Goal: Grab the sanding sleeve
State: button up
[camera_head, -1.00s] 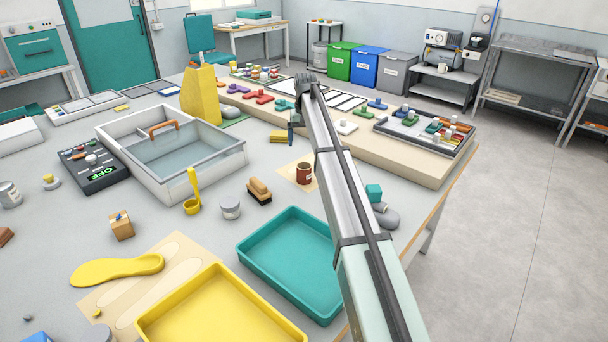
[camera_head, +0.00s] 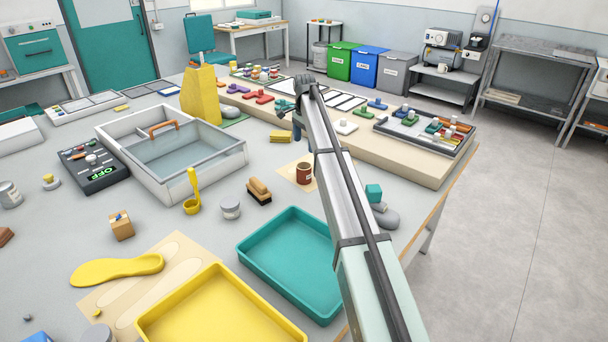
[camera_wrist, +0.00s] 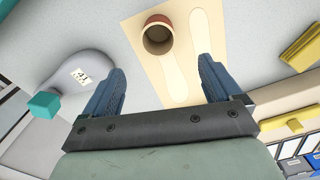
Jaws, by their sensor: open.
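The sanding sleeve, a brown-red hollow cylinder (camera_head: 304,173), stands upright on a beige card with pale sole outlines (camera_head: 291,177), to the right of the brush. In the wrist view the sleeve (camera_wrist: 158,36) shows its open top, ahead of my gripper and between the lines of its two fingers. My gripper (camera_wrist: 158,82) is open and empty, its blue-grey fingers wide apart and clear of the sleeve. In the head view my gripper (camera_head: 297,127) hangs beyond the sleeve, near the raised beige board, partly hidden by my arm.
A grey rounded weight (camera_wrist: 88,68) with a label and a teal cube (camera_wrist: 44,104) lie to one side of the sleeve. A yellow block (camera_head: 281,137) lies behind it. A brush (camera_head: 259,191) and a teal tray (camera_head: 262,264) are nearer.

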aim_at(304, 171)
notch_tip(304, 171, down, 8)
jog(key=shift+s+a+f, duration=0.1)
jog(key=shift+f, duration=1.25)
jog(key=shift+s+a+f, duration=0.1)
jog(key=shift+f, duration=1.25)
jog(key=shift+d, duration=0.1)
jog(key=c, duration=1.1)
